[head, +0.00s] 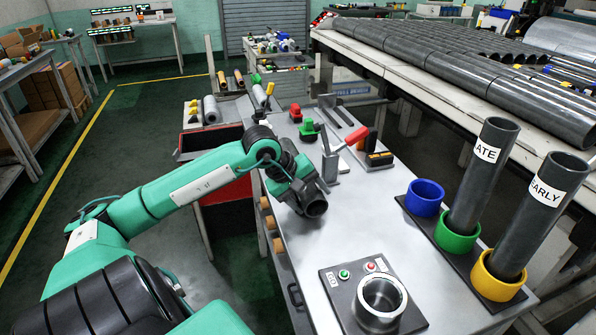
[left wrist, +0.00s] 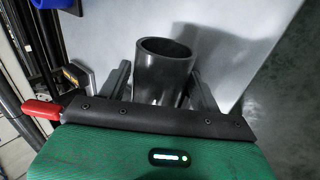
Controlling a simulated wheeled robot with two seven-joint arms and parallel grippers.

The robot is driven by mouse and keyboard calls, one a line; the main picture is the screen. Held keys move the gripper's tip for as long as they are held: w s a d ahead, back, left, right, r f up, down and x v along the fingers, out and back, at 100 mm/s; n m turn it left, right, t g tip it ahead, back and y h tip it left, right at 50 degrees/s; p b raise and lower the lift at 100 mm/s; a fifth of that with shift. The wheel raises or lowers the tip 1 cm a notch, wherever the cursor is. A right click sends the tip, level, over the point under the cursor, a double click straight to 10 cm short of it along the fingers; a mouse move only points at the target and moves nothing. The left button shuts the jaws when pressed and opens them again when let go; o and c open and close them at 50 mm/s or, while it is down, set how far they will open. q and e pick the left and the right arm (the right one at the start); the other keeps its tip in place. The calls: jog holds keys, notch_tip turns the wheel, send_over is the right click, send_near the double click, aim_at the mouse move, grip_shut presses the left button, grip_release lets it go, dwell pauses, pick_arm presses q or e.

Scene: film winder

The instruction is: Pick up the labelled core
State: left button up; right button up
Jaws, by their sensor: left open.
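My left gripper (head: 303,190) is low over the grey bench. It is open, and in the left wrist view its fingers (left wrist: 160,88) stand on either side of a dark grey tube (left wrist: 166,62) with an open end. The same tube shows in the head view (head: 316,208), mostly hidden by the gripper; I see no label on it. Two tall dark cores lean to the right in ring holders: one with a white label reading "ATE" (head: 484,172) in the green ring (head: 455,236), one reading "EARLY" (head: 537,215) in the yellow ring (head: 497,280). My right gripper is not in view.
An empty blue ring (head: 425,197) stands beside the green one. A metal cup fixture (head: 380,300) with buttons is at the bench front. A red-handled lever (head: 356,136) stands behind my left gripper. The bench middle is clear.

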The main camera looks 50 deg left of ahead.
pick_arm(q)
jog(key=shift+w+d+f, duration=0.1)
jog(key=shift+w+f, duration=0.05)
jog(key=shift+f, duration=0.15)
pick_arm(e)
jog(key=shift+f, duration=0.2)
pick_arm(q)
jog(key=c, duration=0.9)
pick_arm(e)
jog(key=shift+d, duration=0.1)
pick_arm(q)
jog(key=shift+r, duration=0.15)
